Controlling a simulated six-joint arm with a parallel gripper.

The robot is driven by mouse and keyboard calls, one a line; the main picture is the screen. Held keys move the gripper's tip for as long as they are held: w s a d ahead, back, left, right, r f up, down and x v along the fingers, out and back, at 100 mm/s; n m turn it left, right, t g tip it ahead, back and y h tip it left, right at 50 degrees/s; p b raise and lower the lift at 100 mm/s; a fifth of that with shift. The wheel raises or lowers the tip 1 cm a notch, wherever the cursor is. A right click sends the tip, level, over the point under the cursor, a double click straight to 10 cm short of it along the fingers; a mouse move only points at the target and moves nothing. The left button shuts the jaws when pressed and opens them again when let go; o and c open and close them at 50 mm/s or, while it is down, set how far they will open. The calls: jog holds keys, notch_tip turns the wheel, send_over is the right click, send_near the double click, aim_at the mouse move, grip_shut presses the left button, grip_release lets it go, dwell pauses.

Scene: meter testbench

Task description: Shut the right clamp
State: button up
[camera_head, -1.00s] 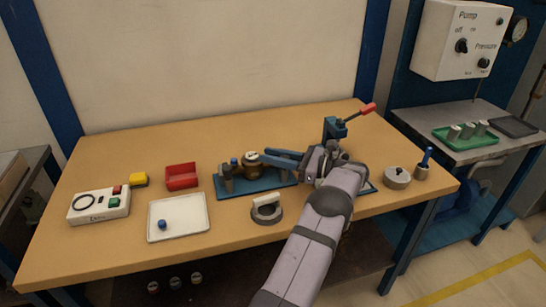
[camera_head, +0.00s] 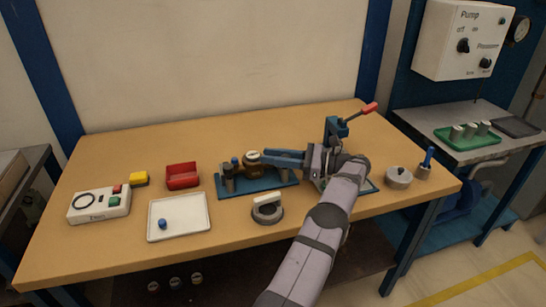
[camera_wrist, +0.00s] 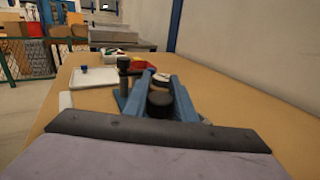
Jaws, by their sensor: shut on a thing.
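The test fixture has a blue base (camera_head: 262,184) at the table's middle. A brass meter (camera_head: 252,168) with a pale face stands on it, and it shows beyond my fingers in the wrist view (camera_wrist: 161,80). The left clamp (camera_head: 227,177) is a dark post left of the meter, capped black in the wrist view (camera_wrist: 124,64). My gripper (camera_head: 268,156) reaches in from the right, its blue fingers pointing left. In the wrist view, a black-topped part, seemingly the right clamp (camera_wrist: 160,104), sits between the fingers, and they are shut on it. My gripper hides this clamp in the head view.
A blue toggle press with a red handle (camera_head: 369,108) stands behind my wrist. A grey ring with a white handle (camera_head: 267,209) lies in front of the fixture. A white tray (camera_head: 190,235), red bin (camera_head: 182,183) and tester box (camera_head: 87,214) are left. The front left table is clear.

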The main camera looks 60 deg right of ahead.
jog(key=o, duration=0.8)
jog(key=shift+r, duration=0.1)
notch_tip(320, 180, up, 10)
jog(key=shift+p, duration=0.45)
